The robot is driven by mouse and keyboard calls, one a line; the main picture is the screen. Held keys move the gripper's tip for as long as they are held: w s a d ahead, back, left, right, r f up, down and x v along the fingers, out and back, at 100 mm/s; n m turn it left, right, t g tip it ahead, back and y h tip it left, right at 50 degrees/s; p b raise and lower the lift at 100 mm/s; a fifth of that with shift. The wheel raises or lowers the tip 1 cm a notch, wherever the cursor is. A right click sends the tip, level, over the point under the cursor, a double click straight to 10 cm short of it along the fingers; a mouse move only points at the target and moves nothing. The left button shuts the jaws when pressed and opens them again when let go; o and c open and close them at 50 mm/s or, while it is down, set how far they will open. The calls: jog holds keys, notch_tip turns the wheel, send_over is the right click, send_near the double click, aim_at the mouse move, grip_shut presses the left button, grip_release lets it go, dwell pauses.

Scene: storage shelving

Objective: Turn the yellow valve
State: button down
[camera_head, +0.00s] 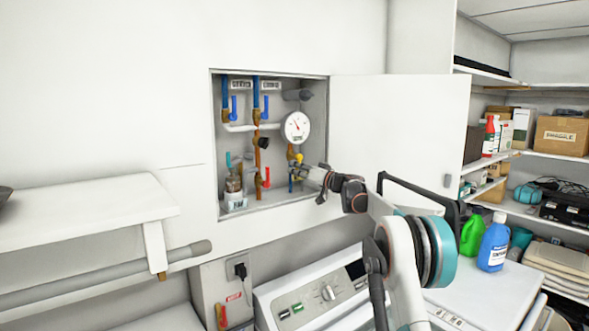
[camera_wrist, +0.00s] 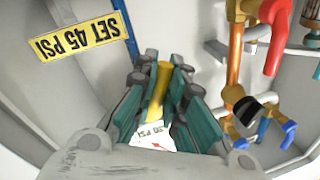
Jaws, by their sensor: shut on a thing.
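The yellow valve (camera_head: 298,158) is a small handle below the round white gauge, inside an open wall cabinet. In the wrist view the yellow valve (camera_wrist: 160,92) shows as a yellow bar between my fingers. My gripper (camera_head: 308,170) reaches into the cabinet from the right. In the wrist view my gripper (camera_wrist: 160,72) has its teal fingers closed on both sides of the yellow handle. The valve's base is partly hidden by the fingers. The white gauge face (camera_wrist: 152,134), marked PSI with a red needle, shows beyond the handle.
The cabinet door (camera_head: 410,130) stands open to the right. Red (camera_head: 267,177) and blue (camera_head: 234,107) valve handles sit on nearby pipes. A yellow SET 45 PSI label (camera_wrist: 82,40) is beside the gripper. A white washer (camera_head: 315,290) stands below; a shelf (camera_head: 90,210) is left.

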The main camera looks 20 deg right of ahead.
jog(key=shift+w+d+f+n+g+p, duration=0.1)
jog(key=shift+d+n+g+p, duration=0.15)
jog(key=shift+n, duration=0.6)
jog(key=shift+w+d+f+n+g+p, duration=0.1)
jog(key=shift+d+n, duration=0.25)
jog(key=shift+n, duration=0.55)
jog(key=shift+w+d+f+n+g+p, duration=0.1)
jog(key=shift+d+n+g+p, duration=0.15)
jog(key=shift+n, duration=0.6)
jog(key=shift+d, duration=0.1)
jog(key=c, duration=1.7)
grip_release()
jog(key=shift+o, duration=0.2)
jog(key=shift+s, duration=0.15)
jog(key=v, duration=1.2)
